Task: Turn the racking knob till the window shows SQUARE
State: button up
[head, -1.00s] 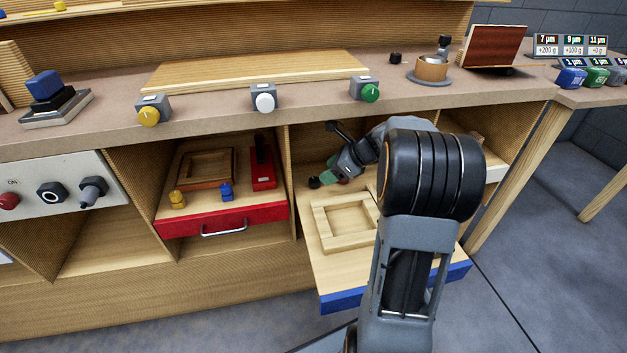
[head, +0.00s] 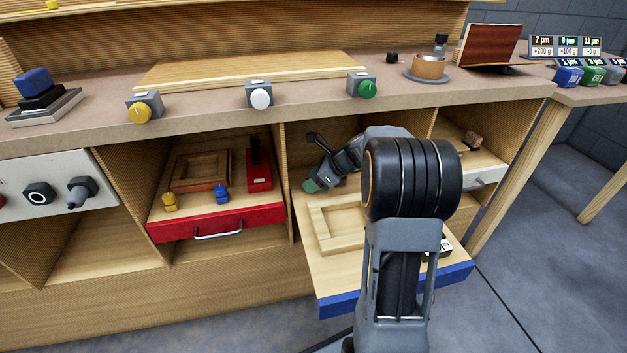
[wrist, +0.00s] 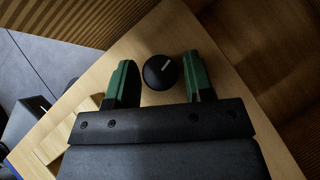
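My gripper (wrist: 159,63) is open, with one green finger on each side of the knob and a visible gap to each. In the head view my gripper (head: 311,186) is low at the drawer's back left, and the knob is hidden there. A small dark plate with white marks (head: 440,246) shows partly behind my arm; I cannot read it or tell whether it is the window.
The pulled-out drawer (head: 340,303) holds a wooden frame (head: 322,228). A red drawer (head: 215,223) with a frame and small clamps stands to the left. The worktop (head: 200,103) above carries yellow, white and green knobs. Compartment walls stand close around my gripper.

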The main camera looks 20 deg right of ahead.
jog(key=c, duration=0.6)
jog(key=n+p, duration=0.1)
jog(key=p, duration=0.2)
jog(key=shift+r+g+y, duration=0.3)
jog(key=shift+r+g, duration=0.05)
jog(key=shift+g, duration=0.05)
jog(key=shift+w+f+n+g+y+p, duration=0.1)
jog(key=shift+n+g+y+p, duration=0.2)
jog(key=shift+n+p, duration=0.45)
jog(key=shift+f, duration=0.2)
jog(key=o, duration=0.9)
jog(key=shift+f, duration=0.15)
